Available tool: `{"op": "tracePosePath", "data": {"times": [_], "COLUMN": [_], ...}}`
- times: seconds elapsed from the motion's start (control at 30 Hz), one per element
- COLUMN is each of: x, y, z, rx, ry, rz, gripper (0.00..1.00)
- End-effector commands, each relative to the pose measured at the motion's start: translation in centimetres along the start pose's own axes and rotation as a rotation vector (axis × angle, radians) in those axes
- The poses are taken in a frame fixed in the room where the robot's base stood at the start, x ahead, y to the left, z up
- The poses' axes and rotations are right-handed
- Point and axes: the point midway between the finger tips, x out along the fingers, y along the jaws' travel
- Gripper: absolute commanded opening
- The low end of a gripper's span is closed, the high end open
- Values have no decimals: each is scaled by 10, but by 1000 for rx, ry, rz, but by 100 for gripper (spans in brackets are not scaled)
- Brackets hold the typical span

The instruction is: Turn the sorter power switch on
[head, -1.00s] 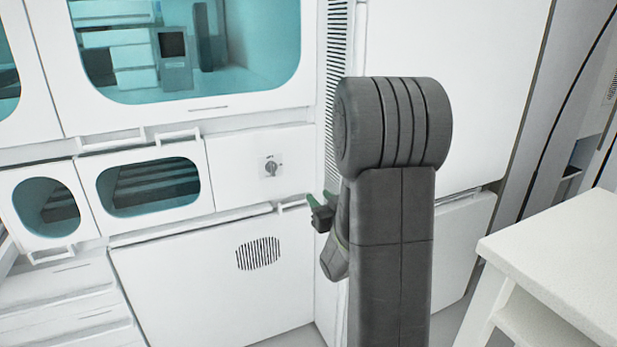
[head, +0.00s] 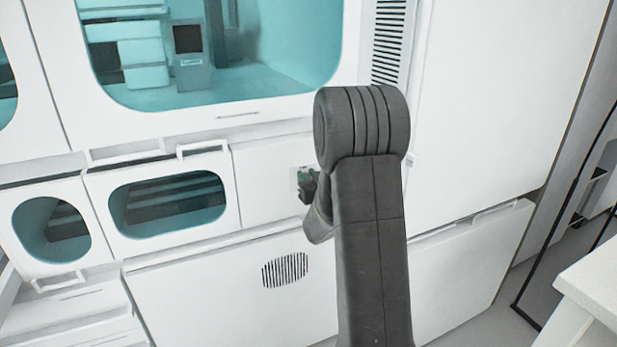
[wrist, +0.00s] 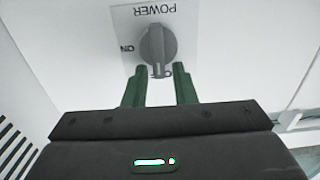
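The power switch is a grey rotary knob (wrist: 157,42) on a light plate (wrist: 186,22) marked POWER, ON and OFF, upside down in the wrist view. The knob's ridge points down in that view, at the OFF mark.
The switch sits on a white cabinet wall. A small windowed door (head: 168,203) is to its left, a large window (head: 215,55) above, and a round vent (head: 285,270) below. A white table (head: 590,285) stands at the right.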

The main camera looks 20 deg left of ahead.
Motion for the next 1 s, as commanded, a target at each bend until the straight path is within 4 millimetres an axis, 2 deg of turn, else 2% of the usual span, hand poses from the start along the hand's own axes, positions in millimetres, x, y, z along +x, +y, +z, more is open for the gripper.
{"op": "tracePosePath", "data": {"times": [0.03, 0.1, 0.57, 0.77, 1.0], "x": [0, 0, -1, -1, -1], "y": [0, 0, 1, 4, 9], "z": [0, 0, 6, 9, 12], "rx": [0, 0, 44, 154, 367], "ry": [-1, -2, -10, -13, -16], "rz": [0, 0, 1, 1, 4], "gripper": [11, 0, 0, 0, 0]}}
